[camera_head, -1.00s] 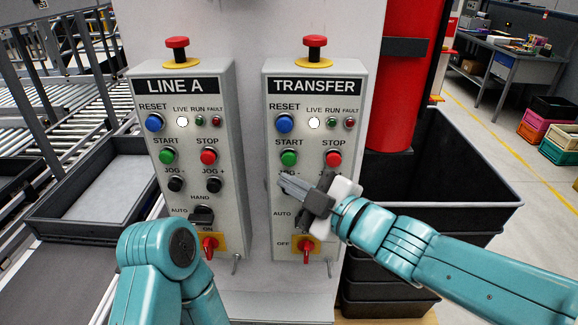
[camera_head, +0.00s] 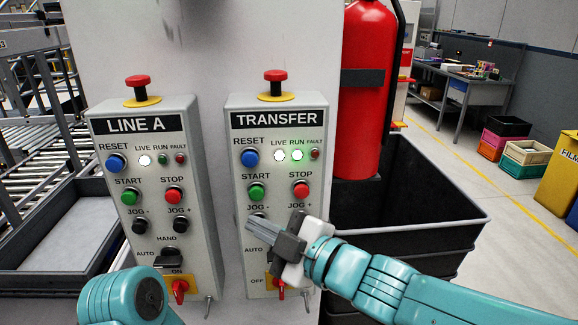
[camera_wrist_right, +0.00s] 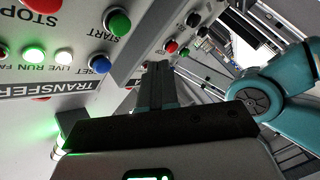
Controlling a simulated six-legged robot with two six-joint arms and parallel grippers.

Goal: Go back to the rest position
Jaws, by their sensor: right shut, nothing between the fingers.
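The TRANSFER panel (camera_head: 310,180) stands on the white column, right of the LINE A panel (camera_head: 205,190). My right gripper (camera_head: 252,226) is shut and empty, in front of the TRANSFER panel's lower part. It partly covers the jog buttons and the selector there; whether it touches the panel I cannot tell. The TRANSFER live lamp (camera_head: 279,156) is white and its run lamp (camera_head: 297,155) is green. In the right wrist view, the shut fingers (camera_wrist_right: 158,72) point past the green start button (camera_wrist_right: 117,22). My left gripper is out of view; only a teal link of that arm shows.
A red fire extinguisher (camera_head: 365,100) stands right of the panels, by a black bin (camera_head: 440,222). A grey tray (camera_head: 60,240) and roller conveyors (camera_head: 30,145) lie at the left. Coloured crates (camera_head: 505,140) and a workbench (camera_head: 480,85) are farther back on the right.

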